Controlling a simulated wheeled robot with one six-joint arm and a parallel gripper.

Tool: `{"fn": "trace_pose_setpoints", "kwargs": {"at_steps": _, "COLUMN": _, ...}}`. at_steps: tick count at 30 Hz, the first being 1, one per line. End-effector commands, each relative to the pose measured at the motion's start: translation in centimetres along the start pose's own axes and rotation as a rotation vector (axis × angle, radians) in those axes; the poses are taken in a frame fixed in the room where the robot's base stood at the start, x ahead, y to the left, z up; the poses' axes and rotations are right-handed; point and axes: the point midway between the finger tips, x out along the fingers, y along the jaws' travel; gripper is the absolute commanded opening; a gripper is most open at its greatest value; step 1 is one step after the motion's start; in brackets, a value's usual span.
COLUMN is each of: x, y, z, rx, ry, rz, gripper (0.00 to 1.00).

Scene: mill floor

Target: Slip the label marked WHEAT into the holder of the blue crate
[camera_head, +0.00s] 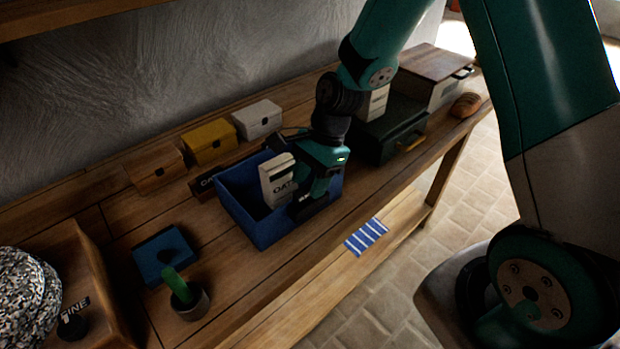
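The blue crate (262,230) stands on the wooden bench with its open top up. A white carton (279,180) with lettering like OATS shows at the crate, apparently inside it. My gripper (308,200) is at the crate's right part, low against its front side. A small dark patch with a trace of white lettering shows by the fingertips, too small to read. My gripper's body hides the crate's right part and any holder there. I cannot tell whether the fingers are shut on something. No label readable as WHEAT shows.
Wooden, yellow (209,142) and white (257,119) boxes line the wall. A dark green case (388,134) stands right. A blue block (164,255) and a pot (190,301) are at front left.

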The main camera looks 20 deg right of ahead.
Motion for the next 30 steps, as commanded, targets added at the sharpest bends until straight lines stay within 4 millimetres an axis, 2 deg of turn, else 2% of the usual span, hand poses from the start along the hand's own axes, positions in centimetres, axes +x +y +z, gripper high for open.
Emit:
{"fn": "trace_pose_setpoints", "kwargs": {"at_steps": 5, "x": -0.4, "y": 0.0, "z": 0.0, "rx": 0.0, "ry": 0.0, "rz": -0.002, "gripper": 0.45}}
{"fn": "trace_pose_setpoints", "kwargs": {"at_steps": 8, "x": -1.6, "y": -0.1, "z": -0.1, "rx": 0.0, "ry": 0.001, "rz": -0.005, "gripper": 0.45}}
{"fn": "trace_pose_setpoints", "kwargs": {"at_steps": 11, "x": -3.6, "y": -0.1, "z": -0.1, "rx": -0.001, "ry": 0.002, "rz": -0.007, "gripper": 0.45}}
{"fn": "trace_pose_setpoints", "kwargs": {"at_steps": 21, "x": -12.3, "y": -0.1, "z": -0.1, "rx": 0.0, "ry": 0.003, "rz": -0.007, "gripper": 0.45}}
{"fn": "trace_pose_setpoints", "kwargs": {"at_steps": 27, "x": -15.9, "y": -0.1, "z": 0.0, "rx": 0.001, "ry": 0.001, "rz": -0.003, "gripper": 0.45}}
{"fn": "trace_pose_setpoints", "kwargs": {"at_steps": 30, "x": -16.9, "y": 0.0, "z": 0.0, "rx": 0.0, "ry": 0.001, "rz": -0.002, "gripper": 0.45}}
